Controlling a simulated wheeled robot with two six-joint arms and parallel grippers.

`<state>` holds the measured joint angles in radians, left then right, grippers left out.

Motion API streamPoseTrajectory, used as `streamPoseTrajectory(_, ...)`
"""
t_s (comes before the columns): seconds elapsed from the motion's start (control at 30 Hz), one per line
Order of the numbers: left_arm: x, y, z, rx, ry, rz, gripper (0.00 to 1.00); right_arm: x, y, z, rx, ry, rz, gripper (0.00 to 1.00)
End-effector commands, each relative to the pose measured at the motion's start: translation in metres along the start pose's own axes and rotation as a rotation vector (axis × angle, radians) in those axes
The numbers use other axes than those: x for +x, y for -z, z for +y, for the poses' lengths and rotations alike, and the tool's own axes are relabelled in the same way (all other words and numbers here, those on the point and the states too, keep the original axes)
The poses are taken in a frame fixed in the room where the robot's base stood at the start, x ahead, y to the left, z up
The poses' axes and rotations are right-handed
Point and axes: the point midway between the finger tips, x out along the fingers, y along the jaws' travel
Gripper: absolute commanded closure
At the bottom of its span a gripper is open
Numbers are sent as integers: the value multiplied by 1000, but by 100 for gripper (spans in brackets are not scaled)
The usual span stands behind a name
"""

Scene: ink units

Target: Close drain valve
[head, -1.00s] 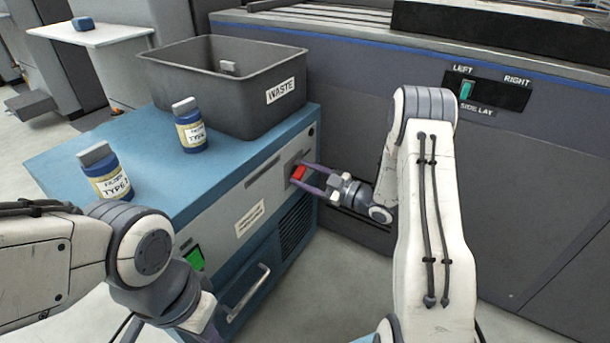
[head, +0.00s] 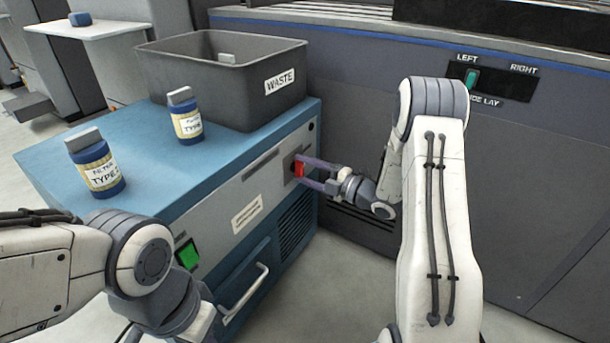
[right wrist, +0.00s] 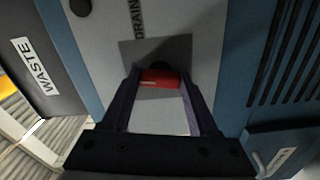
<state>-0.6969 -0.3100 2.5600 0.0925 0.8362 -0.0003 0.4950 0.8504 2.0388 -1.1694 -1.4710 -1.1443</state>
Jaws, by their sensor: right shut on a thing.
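The drain valve's red handle (head: 299,168) is on a grey plate on the front of the blue unit, by the upper right corner. It stands about upright in the head view. In the right wrist view the handle (right wrist: 162,79) lies crosswise below the label "DRAIN" (right wrist: 137,18). My right gripper (head: 303,172) is shut on the handle, one finger on each side, and also shows in the right wrist view (right wrist: 160,88). My left arm comes in at the lower left, but its gripper is not in view.
On the blue unit (head: 75,150) stand a grey waste bin (head: 190,90) and two filter bottles (head: 97,172) (head: 186,122). Its front has a green button (head: 188,255) and a metal handle (head: 245,292). A large grey machine (head: 550,180) stands behind on the right.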

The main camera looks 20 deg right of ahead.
Motion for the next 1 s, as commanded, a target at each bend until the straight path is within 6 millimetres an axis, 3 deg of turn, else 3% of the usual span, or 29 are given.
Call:
streamPoseTrajectory(0.4, 17, -1, -1, 0, 0, 0, 100, 0, -1, -1, -186, 1, -2, 95)
streamPoseTrajectory(0.97, 18, -1, -1, 0, 0, 0, 100, 0, 0, 0, -212, 2, -2, 95)
streamPoseTrajectory(1.0, 18, -1, -1, 0, 0, 0, 100, 0, 0, 0, -212, 2, -2, 24)
